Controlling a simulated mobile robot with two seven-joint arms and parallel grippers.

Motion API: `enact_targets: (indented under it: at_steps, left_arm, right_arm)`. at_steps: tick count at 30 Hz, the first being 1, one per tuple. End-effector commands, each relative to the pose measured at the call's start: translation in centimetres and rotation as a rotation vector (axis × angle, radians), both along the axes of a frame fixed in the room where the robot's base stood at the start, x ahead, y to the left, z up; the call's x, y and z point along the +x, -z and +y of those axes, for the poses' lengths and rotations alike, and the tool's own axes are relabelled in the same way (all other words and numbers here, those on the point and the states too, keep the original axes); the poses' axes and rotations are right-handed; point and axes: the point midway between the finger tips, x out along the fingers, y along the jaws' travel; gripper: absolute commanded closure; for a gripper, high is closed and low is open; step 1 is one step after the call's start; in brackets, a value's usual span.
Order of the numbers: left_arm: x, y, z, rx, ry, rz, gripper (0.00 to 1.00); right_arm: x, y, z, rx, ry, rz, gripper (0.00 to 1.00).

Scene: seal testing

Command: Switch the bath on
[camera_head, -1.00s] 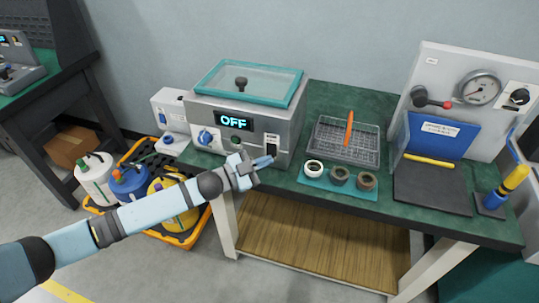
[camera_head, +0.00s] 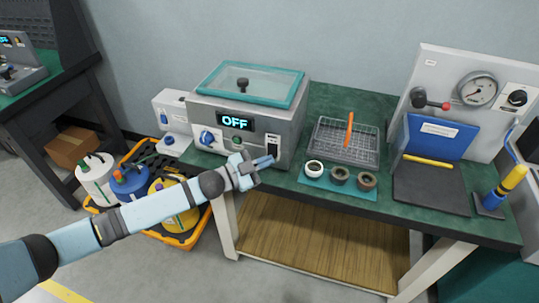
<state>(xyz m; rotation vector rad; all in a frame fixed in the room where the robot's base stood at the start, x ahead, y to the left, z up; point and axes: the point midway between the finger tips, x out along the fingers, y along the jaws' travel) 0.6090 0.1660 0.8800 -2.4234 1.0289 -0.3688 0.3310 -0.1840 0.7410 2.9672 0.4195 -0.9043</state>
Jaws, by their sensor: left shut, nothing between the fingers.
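The bath (camera_head: 213,147) is a grey metal box with a teal-rimmed clear lid (camera_head: 250,82) on top, closed. Its display (camera_head: 235,121) reads OFF. A blue knob (camera_head: 208,139) is on the front at left, a small greenish button (camera_head: 238,141) below the display, and a black switch (camera_head: 273,144) at the front right. My left gripper (camera_head: 268,162) is shut and empty, its fingertips just in front of and below the black switch. I cannot tell whether they touch the bath. My right gripper is not in view.
A wire basket (camera_head: 335,152) with an orange handle and several rings on a teal mat (camera_head: 318,184) are right of the bath. A gauge panel (camera_head: 448,75) stands further right. Coloured jugs sit in a yellow tray (camera_head: 137,154) on the floor at left.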

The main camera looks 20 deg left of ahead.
Motion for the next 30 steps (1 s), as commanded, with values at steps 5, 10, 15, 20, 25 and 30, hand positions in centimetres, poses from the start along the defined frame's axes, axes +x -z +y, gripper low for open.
enact_targets:
  at_steps: [5, 10, 15, 20, 25, 30]
  left_arm:
    - [1.21, -0.93, 0.33, 0.006, -0.010, -0.030, 1.00]
    - [1.24, -0.91, 0.30, 0.006, -0.010, -0.031, 1.00]
    - [1.23, -0.91, 0.27, 0.006, -0.010, -0.031, 1.00]
    - [1.22, -0.91, 0.26, 0.005, -0.009, -0.031, 1.00]
    - [0.97, -1.08, 0.26, 0.005, -0.010, -0.030, 1.00]
    - [0.84, -0.95, 0.27, 0.004, -0.009, -0.031, 1.00]
  right_arm:
    - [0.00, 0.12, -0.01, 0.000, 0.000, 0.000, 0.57]
    - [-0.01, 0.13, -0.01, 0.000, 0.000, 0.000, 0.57]
    - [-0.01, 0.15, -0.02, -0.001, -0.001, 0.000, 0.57]
    - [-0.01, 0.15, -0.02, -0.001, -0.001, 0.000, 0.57]
    - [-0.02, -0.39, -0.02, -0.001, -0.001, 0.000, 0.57]
    - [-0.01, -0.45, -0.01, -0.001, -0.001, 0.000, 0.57]
